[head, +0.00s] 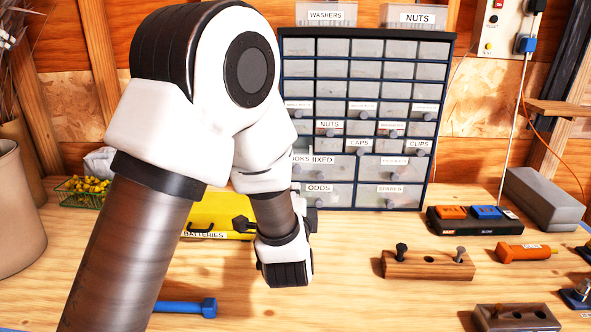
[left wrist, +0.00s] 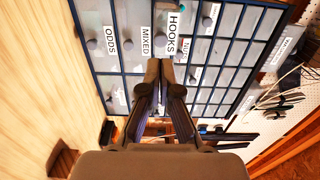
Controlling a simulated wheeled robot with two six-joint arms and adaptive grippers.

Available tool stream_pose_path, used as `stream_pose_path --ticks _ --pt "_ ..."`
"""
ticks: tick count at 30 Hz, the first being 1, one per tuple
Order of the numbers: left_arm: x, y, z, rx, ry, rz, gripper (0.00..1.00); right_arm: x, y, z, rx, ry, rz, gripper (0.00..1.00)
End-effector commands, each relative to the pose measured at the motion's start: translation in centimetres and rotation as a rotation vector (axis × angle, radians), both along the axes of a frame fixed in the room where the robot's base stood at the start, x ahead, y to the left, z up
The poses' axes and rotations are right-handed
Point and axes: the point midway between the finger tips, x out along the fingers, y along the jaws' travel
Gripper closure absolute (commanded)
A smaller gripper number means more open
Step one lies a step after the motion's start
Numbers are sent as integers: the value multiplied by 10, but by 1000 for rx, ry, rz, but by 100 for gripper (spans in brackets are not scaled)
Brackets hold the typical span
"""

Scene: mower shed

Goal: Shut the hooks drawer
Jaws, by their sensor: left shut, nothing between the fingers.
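The hooks drawer (left wrist: 173,32) is in a blue-framed cabinet of grey drawers. In the left wrist view its label faces me, larger than the MIXED and ODDS labels beside it, so it may stand out a little; I cannot tell how far. In the head view my left arm hides most of this drawer, leaving only the end of its label. My left gripper (left wrist: 160,68) is shut and empty, its fingertips close in front of the cabinet face near the hooks label. Whether they touch is unclear. In the head view its fingers are hard to make out. My right gripper is not in view.
The cabinet (head: 432,125) stands at the back of the wooden bench. A yellow batteries case (head: 205,222) lies behind my left arm. A blue bolt-like tool (head: 186,307), a wooden block with pegs (head: 427,266) and an orange tool (head: 525,252) lie in front.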

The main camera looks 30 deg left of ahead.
Motion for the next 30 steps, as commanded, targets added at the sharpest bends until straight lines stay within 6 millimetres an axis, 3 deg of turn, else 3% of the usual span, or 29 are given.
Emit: stream_pose_path --ticks 6,10,25,30 --pt "39 25 3 -3 -2 3 100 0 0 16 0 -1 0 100" --pt "55 34 2 0 -1 1 100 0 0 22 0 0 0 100" --pt "65 40 0 -1 -1 0 100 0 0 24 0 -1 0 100" --pt "91 56 3 -3 -2 2 100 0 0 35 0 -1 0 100"
